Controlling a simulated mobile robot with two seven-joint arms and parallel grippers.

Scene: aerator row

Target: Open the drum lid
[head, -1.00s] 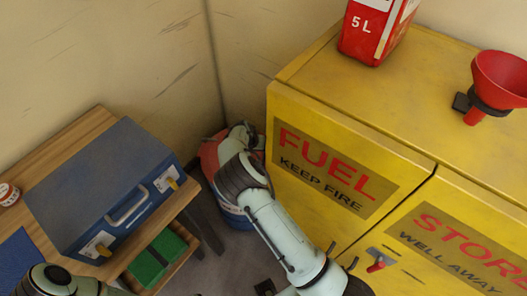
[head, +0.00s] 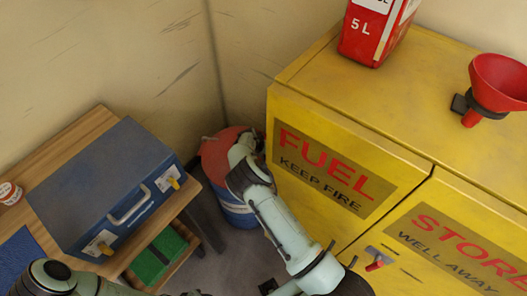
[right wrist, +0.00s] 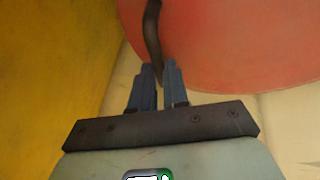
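The drum (head: 238,214) stands on the floor in the corner, between the wooden bench and the yellow cabinet. It is blue with a pale band, and its red lid (head: 218,152) shows at the top, partly covered by my right arm. My right gripper (head: 243,146) is at the lid in the head view. In the right wrist view the red lid (right wrist: 230,45) fills the upper right, and a dark curved handle (right wrist: 152,30) runs down between the close-set fingers of my right gripper (right wrist: 160,72), which look shut on it. My left arm shows at the lower left; its gripper is not clearly visible.
The yellow cabinet (head: 330,130) stands close on the right, with a red fuel can (head: 372,30) and a red funnel (head: 497,85) on top. The wooden bench (head: 75,128) on the left holds a blue case (head: 105,185). A green box (head: 158,255) sits below.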

